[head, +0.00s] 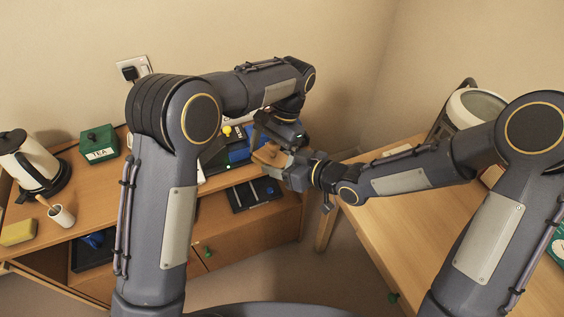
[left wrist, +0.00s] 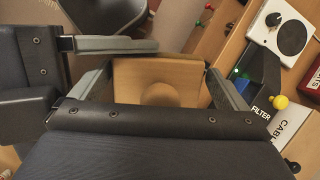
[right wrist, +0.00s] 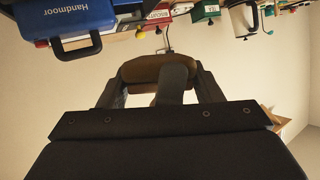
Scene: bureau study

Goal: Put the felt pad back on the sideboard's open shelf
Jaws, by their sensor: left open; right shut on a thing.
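The felt pad (head: 270,155) looks like a tan-brown block and is held up in front of the sideboard (head: 237,233). My right gripper (head: 277,160) is shut on it; the pad also shows between the fingers in the right wrist view (right wrist: 158,72). In the left wrist view the pad (left wrist: 158,75) shows a flat face with a round knob. My left gripper (left wrist: 158,88) is open, with the pad seen between its fingers; I cannot tell if they touch it. The sideboard's open shelf (head: 222,209) is below the top, partly hidden by my left arm.
A dark tray (head: 255,194) lies on the shelf. On the sideboard top stand a green tea tin (head: 99,143), a white kettle (head: 34,160), a cup (head: 61,216) and a blue case (right wrist: 75,18). A desk (head: 420,215) is at the right. Bare floor lies between.

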